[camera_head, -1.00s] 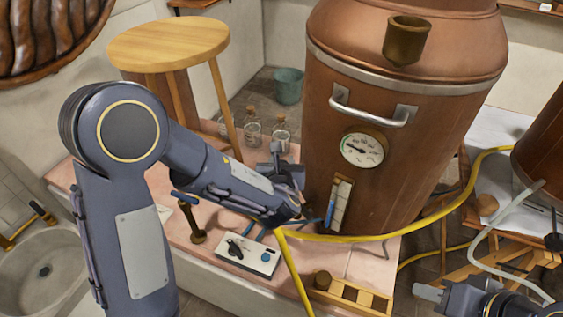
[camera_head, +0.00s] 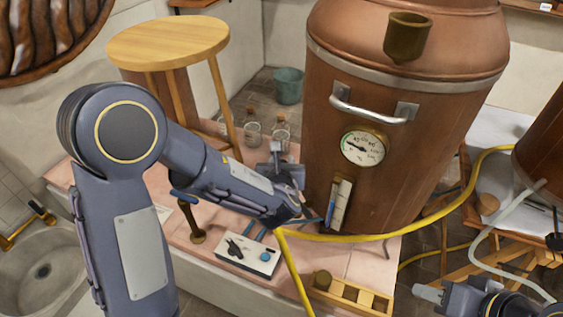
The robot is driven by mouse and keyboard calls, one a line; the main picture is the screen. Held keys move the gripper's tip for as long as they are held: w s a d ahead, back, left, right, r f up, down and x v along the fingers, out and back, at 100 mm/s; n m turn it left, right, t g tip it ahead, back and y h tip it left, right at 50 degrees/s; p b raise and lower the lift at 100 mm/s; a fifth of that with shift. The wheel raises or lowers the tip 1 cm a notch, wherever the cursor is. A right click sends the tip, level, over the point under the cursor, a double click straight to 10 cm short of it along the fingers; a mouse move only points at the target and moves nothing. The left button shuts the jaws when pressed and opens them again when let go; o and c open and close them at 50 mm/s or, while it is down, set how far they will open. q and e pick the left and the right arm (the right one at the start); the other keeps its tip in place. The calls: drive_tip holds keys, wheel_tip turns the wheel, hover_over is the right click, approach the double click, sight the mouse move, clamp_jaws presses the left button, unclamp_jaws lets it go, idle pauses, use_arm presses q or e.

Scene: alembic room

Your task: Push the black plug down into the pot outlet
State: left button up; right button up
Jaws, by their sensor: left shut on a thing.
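The copper pot (camera_head: 415,120) stands at the centre right, with a handle, a round gauge and a brown cup-like fitting (camera_head: 406,36) high on its front. A white box (camera_head: 250,256) on the pink bench carries a black piece (camera_head: 235,248) and a blue knob; I cannot tell if the black piece is the plug. I cannot make out the pot outlet for certain. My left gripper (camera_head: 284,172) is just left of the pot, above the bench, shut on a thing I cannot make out. My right gripper (camera_head: 428,294) is at the bottom right, partly cut off, its jaws unclear.
A yellow hose (camera_head: 365,238) runs in front of the pot and down past the bench edge. Glass bottles (camera_head: 253,134) stand behind my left forearm. A wooden block tray (camera_head: 350,295) is at the bench front. A wooden stool (camera_head: 168,43) stands behind, a sink (camera_head: 40,275) at left.

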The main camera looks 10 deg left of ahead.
use_arm(q)
drive_tip(key=shift+f+b, duration=0.6)
drive_tip(key=shift+b, duration=0.55)
idle(1.9)
drive_tip(key=o, duration=1.1)
drive_tip(key=v, duration=0.8)
drive_tip(key=s+a+f+n+g+y, duration=0.1)
drive_tip(key=s+a+n+g+y, duration=0.1)
drive_tip(key=s+a+n+g, duration=0.4)
drive_tip(key=s+a+f+n+g+y, duration=0.1)
drive_tip(key=s+a+n+g, duration=0.1)
drive_tip(key=s+a+n, duration=0.7)
drive_tip(key=s+d+r+n+h, duration=0.1)
drive_tip(key=s+n+h, duration=0.1)
drive_tip(key=n, duration=0.5)
drive_tip(key=s+d+r+n+h, duration=0.1)
drive_tip(key=s+d+n+h, duration=0.1)
drive_tip(key=n+h, duration=0.2)
drive_tip(key=s+d+r+n+h+p, duration=0.1)
drive_tip(key=s+n+h, duration=0.1)
drive_tip(key=n, duration=0.8)
drive_tip(key=shift+s+d+r+h, duration=0.25)
drive_tip(key=shift+s+d+h, duration=0.15)
drive_tip(key=shift+s, duration=0.2)
